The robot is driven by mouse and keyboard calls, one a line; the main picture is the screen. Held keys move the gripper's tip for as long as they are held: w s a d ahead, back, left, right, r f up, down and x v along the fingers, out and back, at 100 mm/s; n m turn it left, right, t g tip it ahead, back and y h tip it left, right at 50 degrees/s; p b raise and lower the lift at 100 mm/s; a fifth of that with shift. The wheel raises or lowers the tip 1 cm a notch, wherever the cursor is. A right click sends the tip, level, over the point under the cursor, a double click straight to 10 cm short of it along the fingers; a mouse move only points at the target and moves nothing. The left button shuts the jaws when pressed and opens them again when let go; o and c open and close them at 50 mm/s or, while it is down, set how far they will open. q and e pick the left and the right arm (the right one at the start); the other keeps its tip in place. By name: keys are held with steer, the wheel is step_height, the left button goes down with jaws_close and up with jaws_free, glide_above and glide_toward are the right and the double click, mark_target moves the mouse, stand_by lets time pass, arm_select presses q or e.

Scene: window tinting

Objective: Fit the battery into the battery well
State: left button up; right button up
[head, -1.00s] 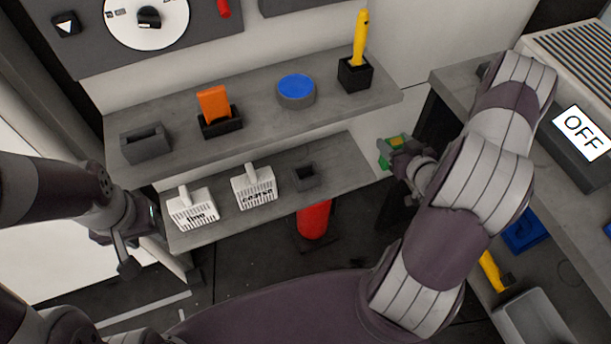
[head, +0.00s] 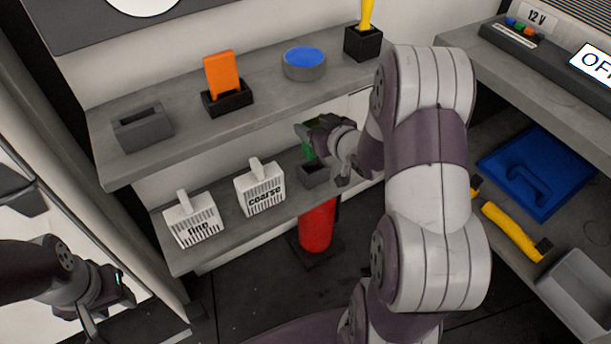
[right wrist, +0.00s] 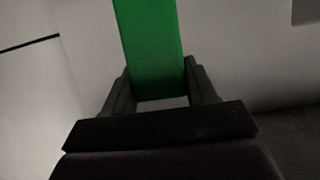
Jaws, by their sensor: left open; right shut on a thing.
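A green block, which I take for the battery (head: 306,143), is in my right gripper (head: 325,132) in the head view. It hangs above the right part of the lower shelf, largely covered by the gripper. In the right wrist view the green battery (right wrist: 150,45) stands out between the two fingers of the right gripper (right wrist: 160,90). A small dark square open box, probably the battery well (head: 314,175), sits on the lower shelf just below the gripper. The battery appears above it and apart from it. My left gripper (head: 112,300) is open and empty at the lower left.
The lower shelf (head: 232,222) also holds white blocks marked fine (head: 193,225) and coarse (head: 261,190). The upper shelf (head: 170,165) overhangs it, with a grey slotted box (head: 142,127), orange piece (head: 222,77) and blue-topped disc (head: 304,63). A red cylinder (head: 317,228) stands below.

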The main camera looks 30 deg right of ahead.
step_height(320, 180, down, 10)
steer(key=b, duration=0.4)
steer(key=shift+r, duration=0.4)
steer(key=shift+f, duration=0.1)
steer(key=o, duration=1.3)
steer(key=shift+f, duration=0.1)
